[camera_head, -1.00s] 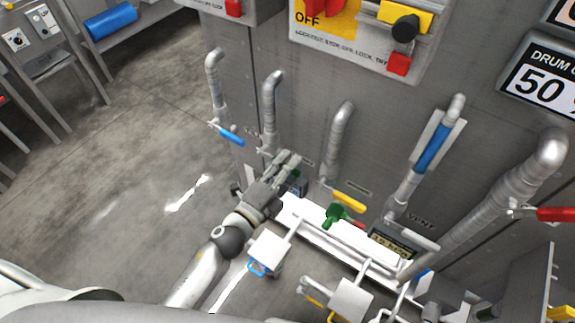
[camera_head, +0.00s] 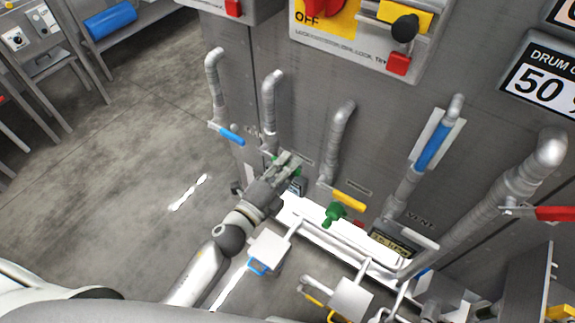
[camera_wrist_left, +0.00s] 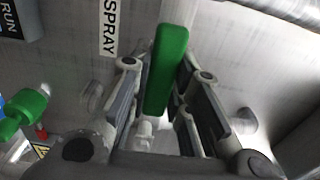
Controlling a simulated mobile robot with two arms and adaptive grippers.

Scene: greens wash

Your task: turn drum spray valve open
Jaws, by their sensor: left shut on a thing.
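The spray valve's green handle (camera_wrist_left: 168,70) stands between the fingers of my left gripper in the left wrist view, beside a SPRAY label (camera_wrist_left: 109,27). My left gripper (camera_wrist_left: 170,95) is shut on this handle. In the head view my left gripper (camera_head: 290,160) reaches the machine's front panel at the foot of a grey pipe (camera_head: 271,100). Only small bits of green show around the fingers there, so most of the handle is hidden. My right gripper is not in view.
Nearby pipes carry a blue lever (camera_head: 231,138), a yellow lever (camera_head: 349,201) and a red lever (camera_head: 556,214). A green fitting (camera_head: 334,213) sits right of my gripper. White pedal-like plates (camera_head: 269,249) stand below. Open floor (camera_head: 130,160) lies to the left.

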